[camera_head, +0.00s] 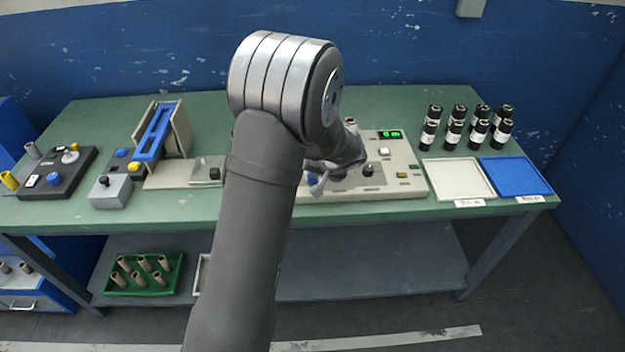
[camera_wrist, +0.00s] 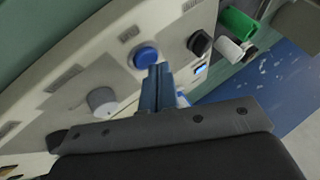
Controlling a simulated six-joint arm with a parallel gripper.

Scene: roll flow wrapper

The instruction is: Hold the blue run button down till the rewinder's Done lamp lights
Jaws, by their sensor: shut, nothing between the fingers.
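The rewinder (camera_head: 408,187) is a beige panel machine on the green bench, with a lit green display (camera_head: 390,134). Its blue run button (camera_wrist: 145,57) shows clearly in the wrist view; in the head view my arm crowds that area. My gripper (camera_wrist: 158,70) is shut and empty, its fingertips just beside the blue button's lower edge. I cannot tell whether they touch it. In the head view my gripper (camera_head: 317,186) hangs low over the panel's left part. Small indicators (camera_head: 402,175) sit at the panel's right; I cannot read which is the Done lamp.
A grey knob (camera_wrist: 102,102) and a black knob (camera_wrist: 199,43) flank the button. Several black rolls (camera_head: 454,132) stand behind a white tray (camera_head: 459,180) and a blue tray (camera_head: 515,176) at right. A blue-armed device (camera_head: 154,132) stands left of my arm.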

